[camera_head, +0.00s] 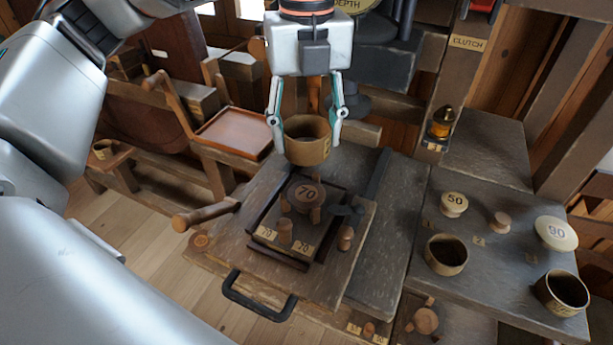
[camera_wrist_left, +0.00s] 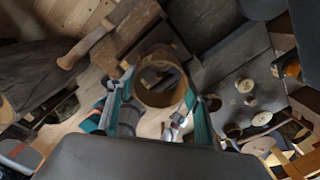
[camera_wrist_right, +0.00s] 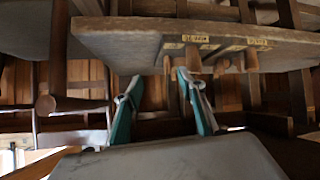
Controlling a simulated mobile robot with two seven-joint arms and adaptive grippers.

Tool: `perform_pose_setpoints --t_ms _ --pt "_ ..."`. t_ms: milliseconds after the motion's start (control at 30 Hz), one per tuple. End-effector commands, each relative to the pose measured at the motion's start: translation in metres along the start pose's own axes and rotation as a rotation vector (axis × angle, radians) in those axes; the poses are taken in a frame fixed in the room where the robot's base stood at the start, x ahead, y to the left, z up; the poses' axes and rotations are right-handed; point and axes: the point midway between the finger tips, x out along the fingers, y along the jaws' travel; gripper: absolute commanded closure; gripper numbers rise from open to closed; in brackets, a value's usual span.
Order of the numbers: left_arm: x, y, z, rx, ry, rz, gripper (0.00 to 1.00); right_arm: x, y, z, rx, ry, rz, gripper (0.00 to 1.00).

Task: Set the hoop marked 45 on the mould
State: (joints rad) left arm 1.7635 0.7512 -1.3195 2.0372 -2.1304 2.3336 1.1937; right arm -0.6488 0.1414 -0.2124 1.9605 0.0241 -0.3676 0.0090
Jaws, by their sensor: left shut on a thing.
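My left gripper (camera_head: 307,125) is shut on a tan wooden hoop (camera_head: 308,150), its fingers on opposite sides of the hoop's wall. A dark mark shows on the hoop's right side, too small to read. The left wrist view shows the hoop (camera_wrist_left: 163,97) between the fingers (camera_wrist_left: 160,105). The hoop is in the air, above and behind a round block marked 70 (camera_head: 306,192) in a dark frame on the bench; this looks like the mould. In the right wrist view my right gripper (camera_wrist_right: 152,80) is open and empty, near the underside of a wooden bench.
Two other hoops (camera_head: 446,254) (camera_head: 562,293) stand on the right bench, near discs marked 50 (camera_head: 454,204) and 90 (camera_head: 556,233). A black handle (camera_head: 259,297) sticks out in front. A brown tray (camera_head: 235,133) lies left behind.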

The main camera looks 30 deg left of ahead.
Motion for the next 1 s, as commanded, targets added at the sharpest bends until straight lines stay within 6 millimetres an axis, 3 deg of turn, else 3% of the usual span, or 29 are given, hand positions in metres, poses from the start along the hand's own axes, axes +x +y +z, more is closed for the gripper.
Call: perform_pose_setpoints --t_ms 100,300,467,733,1000 --pt "0.029 0.001 -0.001 0.001 0.003 0.003 0.59 0.000 0.000 0.000 0.000 -0.001 0.000 0.60" --pt "0.057 0.000 0.000 0.001 0.001 0.000 0.59 -0.001 0.000 -0.001 0.000 0.000 0.000 0.60" --pt "0.065 0.000 0.000 -0.001 0.000 0.001 0.59 -0.001 0.000 -0.001 0.000 0.000 0.000 0.60" --pt "0.098 0.001 0.000 0.000 0.001 0.001 0.59 -0.002 0.000 -0.004 0.001 0.002 0.001 0.60" --pt "0.099 0.000 0.000 -0.001 -0.001 -0.001 0.59 -0.001 0.000 -0.004 0.003 0.004 0.001 0.60"
